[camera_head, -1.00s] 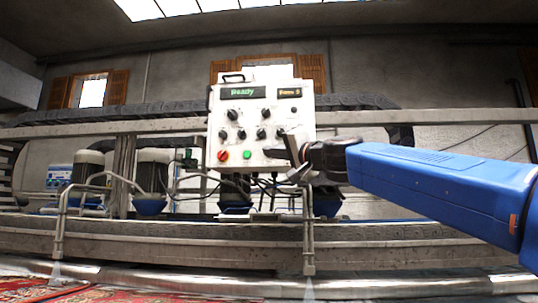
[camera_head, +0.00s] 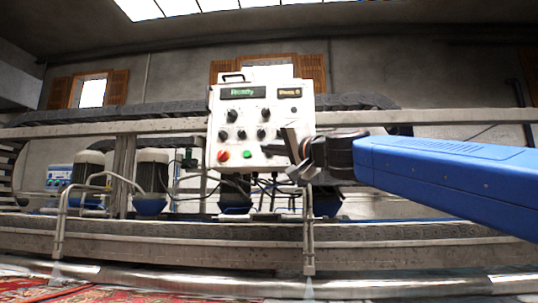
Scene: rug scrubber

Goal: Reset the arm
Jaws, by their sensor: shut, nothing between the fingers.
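My blue arm (camera_head: 450,180) reaches in from the right edge of the head view. My gripper (camera_head: 284,142) is at its end, shut and empty, in front of the lower right part of a white control panel (camera_head: 228,109). The gripper hides that corner of the panel, so I cannot tell whether it touches it. The panel has a display (camera_head: 243,92) reading "Ready", a smaller display (camera_head: 289,93), several black knobs, a red button (camera_head: 223,155) and a green button (camera_head: 247,154).
Behind and below the panel runs a long machine frame (camera_head: 160,240) with grey and blue motors (camera_head: 152,172) and a railing (camera_head: 60,215). A red patterned rug (camera_head: 60,293) lies at the lower left. Cables hang under the panel.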

